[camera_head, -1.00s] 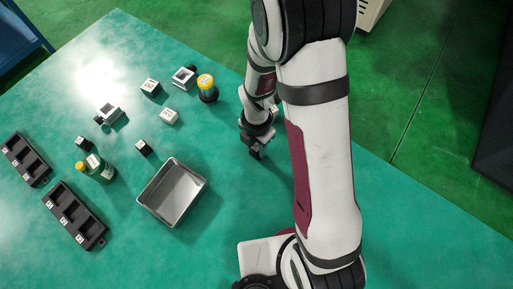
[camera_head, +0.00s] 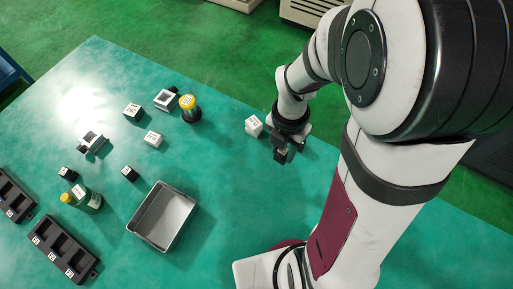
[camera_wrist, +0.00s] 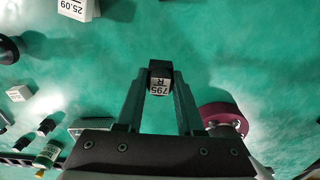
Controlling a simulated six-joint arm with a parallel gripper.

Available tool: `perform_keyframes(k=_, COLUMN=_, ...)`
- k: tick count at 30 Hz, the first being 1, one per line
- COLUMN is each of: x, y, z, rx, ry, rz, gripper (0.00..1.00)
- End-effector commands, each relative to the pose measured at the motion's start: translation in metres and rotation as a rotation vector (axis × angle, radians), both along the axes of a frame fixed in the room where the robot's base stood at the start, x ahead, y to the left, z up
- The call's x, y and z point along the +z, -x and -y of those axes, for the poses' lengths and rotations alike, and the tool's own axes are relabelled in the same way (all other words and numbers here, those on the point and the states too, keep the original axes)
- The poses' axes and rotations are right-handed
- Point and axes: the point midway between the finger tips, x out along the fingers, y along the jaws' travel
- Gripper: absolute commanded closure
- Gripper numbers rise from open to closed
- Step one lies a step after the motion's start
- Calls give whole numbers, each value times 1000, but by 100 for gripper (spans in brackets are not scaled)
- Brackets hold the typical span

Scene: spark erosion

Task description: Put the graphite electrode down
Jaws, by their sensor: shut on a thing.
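The graphite electrode is a small dark block with a white label reading "795 R" (camera_wrist: 160,87) in the wrist view. My gripper (camera_wrist: 160,76) is shut on it, with one finger on each side. In the head view my gripper (camera_head: 281,148) points down over the right part of the green table, and the electrode (camera_head: 282,156) shows small and dark at its tip. I cannot tell exactly how far the electrode is from the table top.
A white labelled block (camera_head: 254,125) stands just left of my gripper. An empty grey metal tray (camera_head: 164,216) lies farther left, with a yellow-capped dark container (camera_head: 189,108), a green bottle (camera_head: 85,198), small blocks and black racks (camera_head: 62,250) beyond. Table between tray and gripper is clear.

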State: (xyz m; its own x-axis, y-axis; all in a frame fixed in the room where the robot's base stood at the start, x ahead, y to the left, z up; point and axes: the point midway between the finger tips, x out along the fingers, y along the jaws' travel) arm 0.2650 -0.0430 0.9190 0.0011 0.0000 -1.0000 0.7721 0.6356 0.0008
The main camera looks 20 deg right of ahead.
Motion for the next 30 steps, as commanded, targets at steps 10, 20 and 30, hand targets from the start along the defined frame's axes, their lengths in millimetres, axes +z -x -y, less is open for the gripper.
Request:
perform_keyframes(k=10, x=13, y=4, z=12, rx=29, ry=0, rz=-1, gripper=100)
perform_keyframes(k=20, x=15, y=-28, z=-118, rx=420, ry=0, rz=-2, gripper=100)
perform_keyframes(k=30, x=15, y=17, z=-276, rx=844, ry=-1, rz=-3, gripper=100)
